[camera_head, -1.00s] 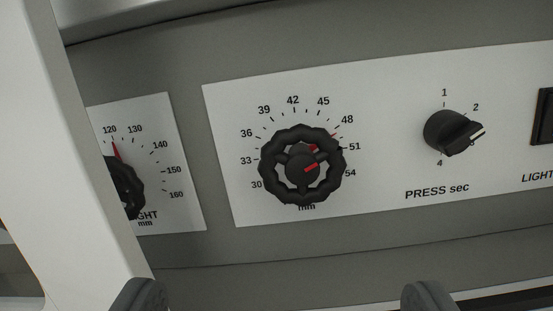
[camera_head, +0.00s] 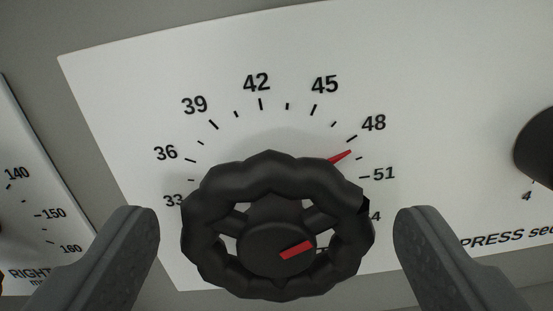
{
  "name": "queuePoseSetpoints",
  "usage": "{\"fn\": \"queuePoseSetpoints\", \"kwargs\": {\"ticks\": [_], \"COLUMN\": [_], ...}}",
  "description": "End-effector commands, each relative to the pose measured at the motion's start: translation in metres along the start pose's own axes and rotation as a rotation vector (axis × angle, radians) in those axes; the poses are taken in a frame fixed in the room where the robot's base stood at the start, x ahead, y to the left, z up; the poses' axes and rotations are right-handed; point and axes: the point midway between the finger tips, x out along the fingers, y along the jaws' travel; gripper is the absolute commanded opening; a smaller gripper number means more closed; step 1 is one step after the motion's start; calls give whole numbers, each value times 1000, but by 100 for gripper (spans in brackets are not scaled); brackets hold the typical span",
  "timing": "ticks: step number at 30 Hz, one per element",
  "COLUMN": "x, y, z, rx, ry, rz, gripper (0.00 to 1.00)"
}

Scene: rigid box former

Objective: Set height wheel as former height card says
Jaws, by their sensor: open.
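A black lobed handwheel (camera_head: 275,173) with spokes fills the middle of the view. It sits on a white scale plate (camera_head: 120,85) marked from 33 up past 51. A red pointer (camera_head: 341,156) behind its rim points between 48 and 51, just past the 48 tick. A red bar marks the wheel's hub (camera_head: 262,252). My gripper (camera_head: 276,232) is open, with one finger on each side of the wheel and a gap to the rim on both sides. The wheel hides the lower scale and the plate's label. No height card is in view.
At the left edge is part of another scale plate (camera_head: 30,215), marked 140 to 160 and RIGHT mm. At the right edge is a black PRESS sec knob (camera_head: 537,150). Grey panel (camera_head: 40,40) shows between the plates.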

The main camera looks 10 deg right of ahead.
Motion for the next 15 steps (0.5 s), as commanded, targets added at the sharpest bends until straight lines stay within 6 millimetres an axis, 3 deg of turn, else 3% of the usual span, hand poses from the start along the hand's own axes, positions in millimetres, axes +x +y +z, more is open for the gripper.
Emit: {"fn": "queuePoseSetpoints", "kwargs": {"ticks": [6, 15], "x": [18, 21], "y": [0, -1], "z": [0, 0], "rx": [0, 0], "ry": [3, 0], "rz": [-1, -2], "gripper": [75, 75]}}
